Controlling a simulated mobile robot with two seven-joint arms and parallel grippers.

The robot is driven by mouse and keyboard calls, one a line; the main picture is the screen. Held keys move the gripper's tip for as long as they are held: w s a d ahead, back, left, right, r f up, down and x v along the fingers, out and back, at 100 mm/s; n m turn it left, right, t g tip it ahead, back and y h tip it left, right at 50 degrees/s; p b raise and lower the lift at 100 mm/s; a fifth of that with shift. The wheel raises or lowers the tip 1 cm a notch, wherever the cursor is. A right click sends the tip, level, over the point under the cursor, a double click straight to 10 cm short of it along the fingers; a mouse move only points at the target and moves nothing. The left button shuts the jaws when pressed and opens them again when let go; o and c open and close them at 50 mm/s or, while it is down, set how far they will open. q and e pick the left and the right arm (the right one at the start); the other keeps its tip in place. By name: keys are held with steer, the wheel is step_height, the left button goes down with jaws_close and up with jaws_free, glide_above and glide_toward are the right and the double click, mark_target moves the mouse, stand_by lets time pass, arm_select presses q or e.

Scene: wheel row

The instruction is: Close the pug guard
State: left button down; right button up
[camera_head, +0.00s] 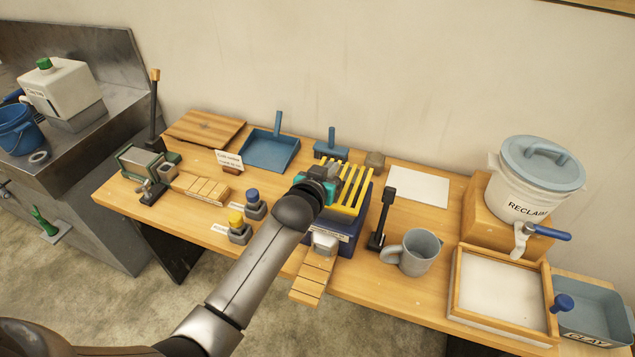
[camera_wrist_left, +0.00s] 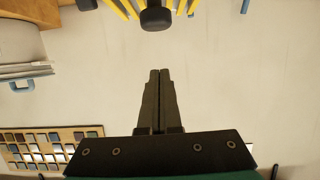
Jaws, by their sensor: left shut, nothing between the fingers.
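The pug guard (camera_head: 356,191) is a set of yellow bars above the blue pug machine (camera_head: 347,236) in the middle of the bench. I cannot tell its exact angle, since my left gripper (camera_head: 335,171) covers part of it. The left gripper is shut and empty, over the guard's left part in the head view. In the left wrist view its closed fingers (camera_wrist_left: 159,78) point toward a black knob (camera_wrist_left: 156,18) with yellow bars (camera_wrist_left: 122,7) around it at the top edge. A gap shows between fingertips and knob. My right gripper is not in view.
A black lever (camera_head: 384,220) and a grey mug (camera_head: 414,252) stand right of the machine. A slatted wooden board (camera_head: 313,277) lies in front of it. Button boxes with yellow (camera_head: 236,220) and blue (camera_head: 253,196) tops stand left. A blue dustpan (camera_head: 268,150) lies behind.

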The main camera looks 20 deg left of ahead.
arm_select(q)
steer(key=f+v, duration=0.1)
steer(key=v, duration=0.7)
steer(key=shift+s, duration=0.55)
steer(key=shift+a, duration=0.1)
